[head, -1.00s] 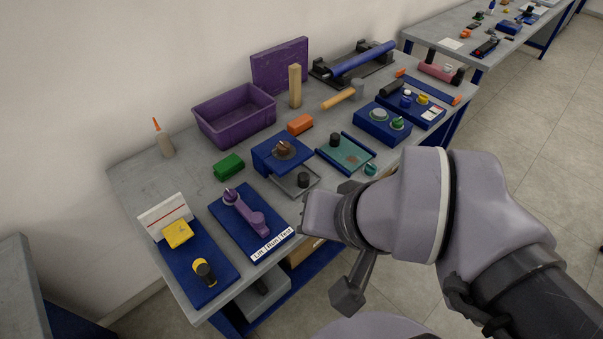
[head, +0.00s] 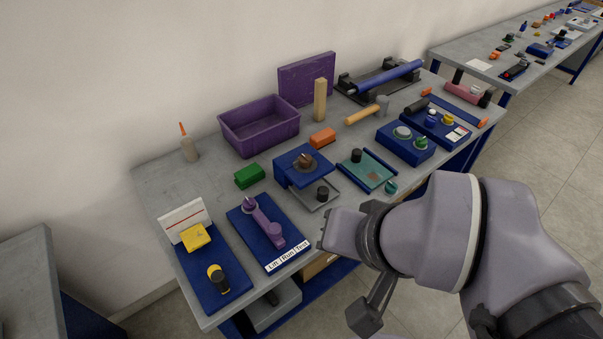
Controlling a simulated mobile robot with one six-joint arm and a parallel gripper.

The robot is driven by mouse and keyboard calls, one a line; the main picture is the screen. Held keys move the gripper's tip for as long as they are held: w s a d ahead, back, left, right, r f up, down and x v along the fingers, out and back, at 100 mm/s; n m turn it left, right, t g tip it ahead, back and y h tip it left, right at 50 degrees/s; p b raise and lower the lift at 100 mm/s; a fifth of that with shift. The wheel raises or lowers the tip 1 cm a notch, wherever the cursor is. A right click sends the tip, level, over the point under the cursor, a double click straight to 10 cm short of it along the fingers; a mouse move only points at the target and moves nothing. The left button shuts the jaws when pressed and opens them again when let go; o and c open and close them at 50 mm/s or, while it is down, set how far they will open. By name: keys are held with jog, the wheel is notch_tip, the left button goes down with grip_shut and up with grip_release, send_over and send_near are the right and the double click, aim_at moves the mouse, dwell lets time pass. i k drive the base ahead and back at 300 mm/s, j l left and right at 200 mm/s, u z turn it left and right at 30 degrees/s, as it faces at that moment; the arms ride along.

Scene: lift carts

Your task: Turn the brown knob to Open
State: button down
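The brown knob (head: 305,161) sits on top of a blue box (head: 290,175) near the middle of the workbench. Its label and the way it points are too small to read. A grey tray with a black knob (head: 323,193) lies in front of the blue box. My gripper (head: 326,232) is at the end of my arm, over the bench's front edge, to the lower right of the brown knob and apart from it. Its fingers cannot be made out, so I cannot tell whether it is open or holds anything.
A blue plate with a purple lever (head: 264,222) and a Lift/Run/Test label lies left of my gripper. A teal panel (head: 367,171) lies right of the box.

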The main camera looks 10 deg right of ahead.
aim_at(304, 160)
jog(key=i+l, duration=0.2)
jog(key=l, duration=0.15)
jog(key=i+l+z, duration=0.1)
jog(key=l, duration=0.25)
jog(key=i+l, duration=0.35)
